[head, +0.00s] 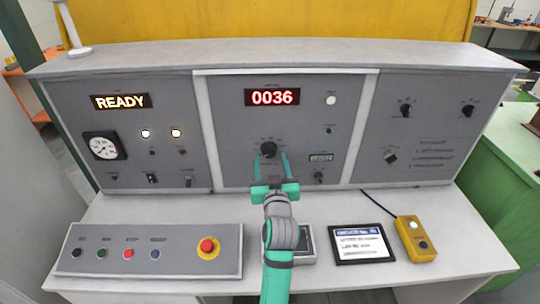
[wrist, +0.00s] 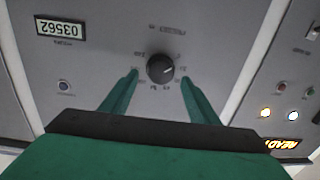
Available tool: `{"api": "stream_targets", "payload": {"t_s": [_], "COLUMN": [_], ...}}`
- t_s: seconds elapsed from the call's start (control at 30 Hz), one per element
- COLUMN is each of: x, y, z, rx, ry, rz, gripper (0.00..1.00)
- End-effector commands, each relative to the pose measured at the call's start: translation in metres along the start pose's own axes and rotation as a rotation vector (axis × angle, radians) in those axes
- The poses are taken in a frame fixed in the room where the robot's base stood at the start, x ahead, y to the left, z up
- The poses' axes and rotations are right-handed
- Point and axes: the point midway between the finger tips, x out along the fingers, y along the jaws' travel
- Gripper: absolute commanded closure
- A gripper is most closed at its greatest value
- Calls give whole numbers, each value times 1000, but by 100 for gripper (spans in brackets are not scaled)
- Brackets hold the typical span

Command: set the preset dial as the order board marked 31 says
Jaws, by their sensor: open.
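The preset dial, a black round knob (head: 269,149), sits on the middle panel below the red 0036 display (head: 272,97). In the wrist view, which is upside down, the knob (wrist: 160,68) has a pale pointer mark toward the picture's right. Small labels ring it, too small to read. My gripper (head: 271,161) is open, its teal fingers either side of the knob. In the wrist view my gripper (wrist: 160,77) shows a gap between each fingertip and the knob. No board marked 31 can be made out; a tablet-like screen (head: 362,243) on the desk shows unreadable text.
A small counter (head: 321,158) and a switch (head: 319,177) are right of the knob. The left panel holds a READY display (head: 120,101) and a gauge (head: 103,146). A button box with a red emergency stop (head: 207,246) and a yellow pendant (head: 415,238) lie on the desk.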

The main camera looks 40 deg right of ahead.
Motion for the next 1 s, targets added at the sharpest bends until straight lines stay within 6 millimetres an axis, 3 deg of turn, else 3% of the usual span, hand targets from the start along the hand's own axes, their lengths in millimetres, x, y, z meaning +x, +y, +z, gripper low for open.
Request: {"api": "stream_targets", "payload": {"t_s": [0.23, 0.6, 0.63, 0.8, 1.0], "x": [28, 34, 34, 34, 33], "y": [0, 0, 0, 0, 0], "z": [0, 0, 0, 0, 0], "rx": [1, 0, 0, 0, 27], "ry": [0, 0, 0, 0, 1], "rz": [1, 0, 0, 0, 0], "gripper": [45, 45, 47, 86, 86]}}
